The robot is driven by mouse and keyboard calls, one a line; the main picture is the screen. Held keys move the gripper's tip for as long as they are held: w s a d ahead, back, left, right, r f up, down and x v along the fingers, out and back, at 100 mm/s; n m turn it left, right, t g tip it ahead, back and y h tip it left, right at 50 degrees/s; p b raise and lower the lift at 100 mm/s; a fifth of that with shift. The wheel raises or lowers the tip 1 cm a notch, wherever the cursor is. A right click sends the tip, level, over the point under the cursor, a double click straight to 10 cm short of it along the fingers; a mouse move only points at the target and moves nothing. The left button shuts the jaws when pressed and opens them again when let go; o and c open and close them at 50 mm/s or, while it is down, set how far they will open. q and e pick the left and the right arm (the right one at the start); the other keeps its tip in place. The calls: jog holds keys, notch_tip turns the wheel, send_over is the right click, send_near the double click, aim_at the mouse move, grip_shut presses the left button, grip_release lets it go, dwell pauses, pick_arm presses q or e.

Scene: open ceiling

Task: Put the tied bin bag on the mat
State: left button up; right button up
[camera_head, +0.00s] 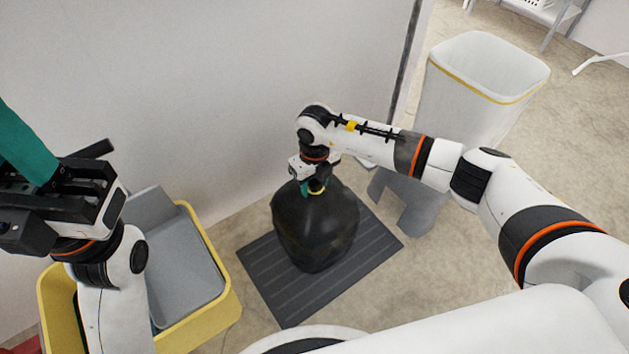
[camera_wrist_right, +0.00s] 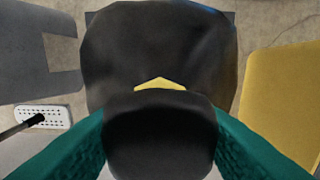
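The tied bin bag (camera_head: 314,226) is black and stands upright on the dark grey ribbed mat (camera_head: 281,287). Its yellow tie shows in the right wrist view (camera_wrist_right: 160,84). My right gripper (camera_head: 314,187) is at the top of the bag. In the right wrist view its teal fingers (camera_wrist_right: 160,150) lie on both sides of the bag's black knot and are shut on it. The bag hides the middle of the mat. My left gripper (camera_head: 30,150) is raised at the left, far from the bag, with one teal finger showing; its opening cannot be made out.
A yellow bin with a grey lid (camera_head: 225,305) stands left of the mat. A tall white bin with a yellow band (camera_head: 490,65) stands at the back right, with a grey object (camera_head: 425,205) before it. A pale wall (camera_head: 200,80) runs behind the mat.

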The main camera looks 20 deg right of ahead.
jog(key=o, duration=0.3)
